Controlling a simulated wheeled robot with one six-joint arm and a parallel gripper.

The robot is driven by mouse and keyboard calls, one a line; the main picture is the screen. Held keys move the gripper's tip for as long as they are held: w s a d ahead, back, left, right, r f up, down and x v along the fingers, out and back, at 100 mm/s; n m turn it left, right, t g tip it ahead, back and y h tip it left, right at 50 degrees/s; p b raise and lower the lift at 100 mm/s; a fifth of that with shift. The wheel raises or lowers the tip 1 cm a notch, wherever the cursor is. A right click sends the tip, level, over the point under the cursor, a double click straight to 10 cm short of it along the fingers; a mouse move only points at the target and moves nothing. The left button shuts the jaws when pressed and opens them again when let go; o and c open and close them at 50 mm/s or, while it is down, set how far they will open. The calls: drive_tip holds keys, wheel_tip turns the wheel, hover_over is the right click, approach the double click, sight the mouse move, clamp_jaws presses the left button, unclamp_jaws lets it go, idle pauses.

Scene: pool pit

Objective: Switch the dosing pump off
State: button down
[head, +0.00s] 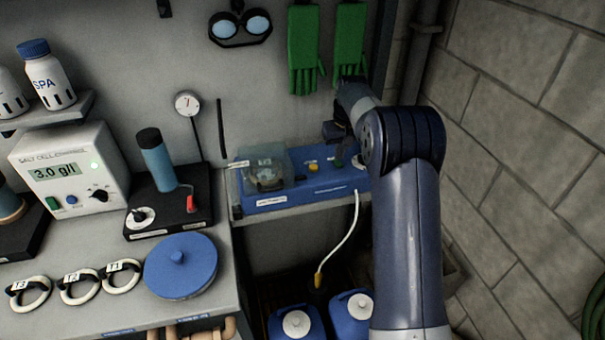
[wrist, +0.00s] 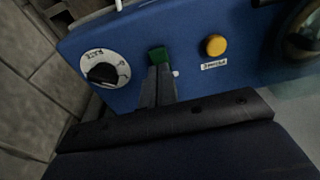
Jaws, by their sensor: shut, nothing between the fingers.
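The dosing pump is a blue box (head: 290,196) on a shelf at the centre of the head view, with a clear cover at its left end. In the wrist view its blue panel (wrist: 205,85) fills the upper part. A green switch (wrist: 157,55) sits between a white dial with a black knob (wrist: 103,73) and a yellow button (wrist: 214,45). My gripper (wrist: 157,72) is shut and empty, its fingertips right at the lower edge of the green switch. I cannot tell whether they touch it. In the head view my arm partly hides the pump's right end.
A block wall (head: 520,120) stands close on the right. Green gloves (head: 304,50) hang above the pump. A white hose (head: 345,240) runs down from it towards blue canisters (head: 297,325). The bench at left holds a chlorinator box (head: 70,175) and a blue lid (head: 181,268).

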drive_tip(key=shift+f+b, duration=0.6)
drive_tip(key=shift+f, duration=0.55)
idle(0.9)
wheel_tip(320, 180, up, 7)
drive_tip(key=p, duration=0.6)
drive_tip(key=shift+r, duration=0.1)
idle(0.4)
wheel_tip(320, 180, down, 7)
drive_tip(key=b, duration=0.6)
drive_tip(key=shift+f, duration=0.2)
drive_tip(key=shift+r, duration=0.2)
drive_tip(key=shift+r, duration=0.1)
